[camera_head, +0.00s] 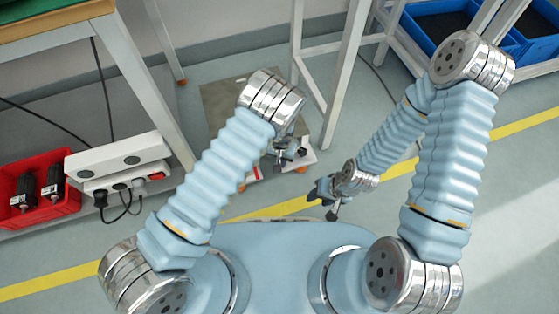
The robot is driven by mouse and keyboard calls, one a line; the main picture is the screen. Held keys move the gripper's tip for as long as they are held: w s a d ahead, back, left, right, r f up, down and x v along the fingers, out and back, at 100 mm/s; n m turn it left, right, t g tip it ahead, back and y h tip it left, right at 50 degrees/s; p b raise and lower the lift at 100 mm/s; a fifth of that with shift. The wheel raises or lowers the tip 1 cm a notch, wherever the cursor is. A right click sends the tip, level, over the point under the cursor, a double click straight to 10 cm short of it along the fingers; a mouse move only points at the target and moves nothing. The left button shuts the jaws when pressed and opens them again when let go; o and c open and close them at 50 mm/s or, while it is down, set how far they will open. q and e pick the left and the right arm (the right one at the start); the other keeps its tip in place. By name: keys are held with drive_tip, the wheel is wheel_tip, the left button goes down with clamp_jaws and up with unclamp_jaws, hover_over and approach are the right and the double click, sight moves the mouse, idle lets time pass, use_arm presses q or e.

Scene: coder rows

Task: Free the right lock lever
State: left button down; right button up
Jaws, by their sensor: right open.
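My right gripper (325,197) is small and dark at the end of my right forearm, in the middle of the view, and its jaws are open and look empty. A low beige plate stand (222,105) lies partly behind my left arm. White foot pieces with a small red part (252,172) and an orange part (302,170) show near its front edge. Dark metal parts (287,154) show there too, just up and left of my right gripper. I cannot tell which small part is the right lock lever. My left gripper does not show clearly.
A red bin (40,187) with dark parts and a white socket box (118,158) stand at the left under a bench (60,28). White frame legs (345,75) rise at the back. Blue crates (440,25) sit at the upper right. A yellow line (60,280) crosses the floor.

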use_arm(q)
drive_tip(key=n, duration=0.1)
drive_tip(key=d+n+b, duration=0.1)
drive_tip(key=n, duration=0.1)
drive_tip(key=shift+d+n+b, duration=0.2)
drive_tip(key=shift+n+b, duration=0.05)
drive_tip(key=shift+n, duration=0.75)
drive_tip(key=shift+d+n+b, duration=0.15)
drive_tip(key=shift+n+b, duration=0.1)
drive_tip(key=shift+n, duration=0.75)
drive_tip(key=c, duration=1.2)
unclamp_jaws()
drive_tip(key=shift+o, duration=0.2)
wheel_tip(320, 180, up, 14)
drive_tip(key=p, duration=0.2)
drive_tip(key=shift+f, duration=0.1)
